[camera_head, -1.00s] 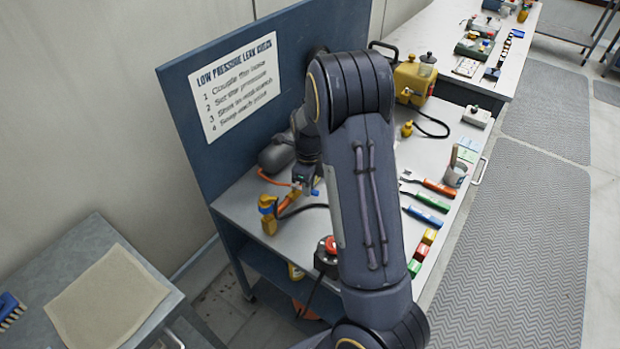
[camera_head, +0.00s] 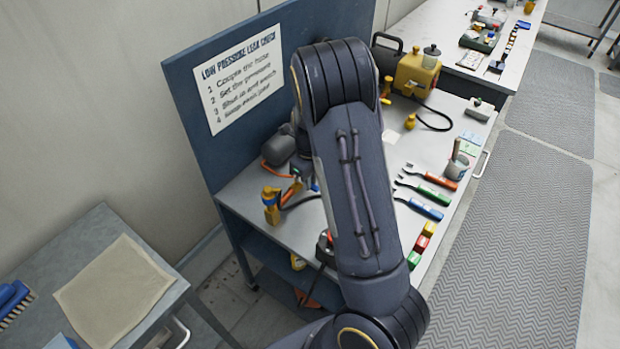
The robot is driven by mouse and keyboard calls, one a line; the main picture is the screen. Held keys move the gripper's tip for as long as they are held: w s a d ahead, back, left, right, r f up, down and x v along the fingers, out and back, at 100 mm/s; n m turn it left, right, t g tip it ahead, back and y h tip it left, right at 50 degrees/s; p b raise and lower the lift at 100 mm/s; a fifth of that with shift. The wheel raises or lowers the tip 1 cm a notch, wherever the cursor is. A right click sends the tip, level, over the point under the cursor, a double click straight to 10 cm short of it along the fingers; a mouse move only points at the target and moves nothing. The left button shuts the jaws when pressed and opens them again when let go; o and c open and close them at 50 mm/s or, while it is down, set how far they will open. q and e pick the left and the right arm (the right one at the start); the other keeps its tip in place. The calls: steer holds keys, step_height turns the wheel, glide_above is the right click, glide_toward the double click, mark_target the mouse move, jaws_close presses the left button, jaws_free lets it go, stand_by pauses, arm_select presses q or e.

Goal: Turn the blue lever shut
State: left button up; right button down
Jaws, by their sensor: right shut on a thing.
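My right gripper (camera_head: 307,184) is low over the bench, at the left edge of my own forearm, which hides much of it. A small blue piece, which looks like the blue lever (camera_head: 316,187), shows right at its fingertips. The gripper is shut on it. The lever's angle and the valve body under it are hidden. My left gripper is not in view.
A blue back panel (camera_head: 185,115) with a white instruction sign (camera_head: 238,78) rises behind. A grey cylinder (camera_head: 279,148) lies near the panel. A yellow tank unit (camera_head: 415,72), tools (camera_head: 420,207) and coloured blocks are on the right side of the bench (camera_head: 390,165).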

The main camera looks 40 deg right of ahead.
steer(key=c, duration=1.4)
jaws_free()
steer(key=shift+o, duration=0.2)
step_height(320, 180, up, 8)
steer(key=shift+f, duration=0.1)
